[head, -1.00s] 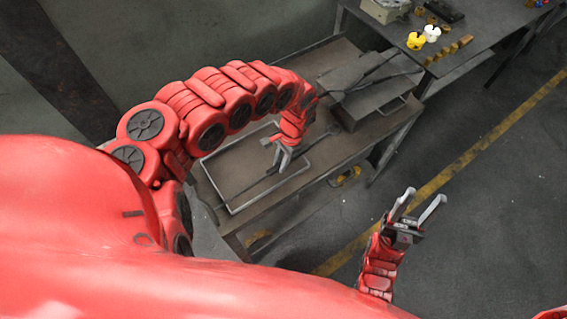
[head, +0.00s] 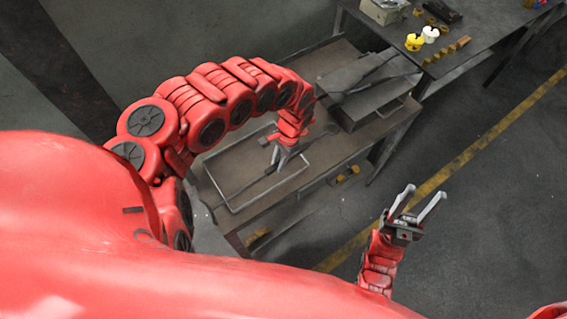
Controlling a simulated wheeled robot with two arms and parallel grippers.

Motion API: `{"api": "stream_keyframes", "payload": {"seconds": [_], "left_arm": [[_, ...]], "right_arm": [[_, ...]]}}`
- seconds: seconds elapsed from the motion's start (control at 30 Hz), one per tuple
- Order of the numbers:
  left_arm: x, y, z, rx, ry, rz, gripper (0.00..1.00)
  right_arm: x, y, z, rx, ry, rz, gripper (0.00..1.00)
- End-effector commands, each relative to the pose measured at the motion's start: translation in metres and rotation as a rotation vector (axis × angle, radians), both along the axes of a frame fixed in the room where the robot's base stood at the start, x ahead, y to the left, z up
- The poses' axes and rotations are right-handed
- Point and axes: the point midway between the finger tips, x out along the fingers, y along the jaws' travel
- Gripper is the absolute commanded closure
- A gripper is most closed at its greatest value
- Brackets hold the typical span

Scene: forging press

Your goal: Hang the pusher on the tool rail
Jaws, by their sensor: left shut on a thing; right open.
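My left gripper (head: 279,160) is over the low bench, shut on a thin dark rod, which I take to be the pusher (head: 254,187). The rod slants from lower left up to the gripper, above or across a rectangular light-grey frame (head: 233,211) on the bench. Its far end is partly hidden by my gripper and wrist, and its height above the bench is hard to judge. My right gripper (head: 416,205) is open and empty, over the floor to the right of the bench. I cannot make out the tool rail with certainty.
The low bench (head: 346,152) carries a dark block (head: 365,108) with long dark tools lying over it. A second table (head: 462,30) at the upper right holds a yellow part (head: 414,42), a white part (head: 431,34) and brass-coloured pieces. The floor at the right is clear.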

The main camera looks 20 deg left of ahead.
Motion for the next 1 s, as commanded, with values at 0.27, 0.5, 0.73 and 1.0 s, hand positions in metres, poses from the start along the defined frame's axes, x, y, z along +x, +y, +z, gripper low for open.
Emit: {"api": "stream_keyframes", "payload": {"seconds": [0.27, 0.5, 0.73, 1.0], "left_arm": [[-0.008, 0.006, 0.003, -0.001, -0.003, 0.000, 1.00], [-0.017, 0.013, 0.002, 0.000, -0.001, 0.000, 1.00], [-0.025, 0.018, 0.002, 0.000, -0.002, 0.000, 1.00], [-0.026, 0.018, 0.001, -0.001, -0.003, 0.000, 1.00]], "right_arm": [[0.000, 0.000, 0.013, 0.000, 0.000, 0.000, 0.50], [0.000, 0.000, 0.020, 0.000, 0.000, 0.000, 0.50], [0.000, 0.000, 0.027, 0.000, 0.000, 0.000, 0.50], [0.000, 0.000, 0.026, 0.000, 0.000, 0.000, 0.50]]}}
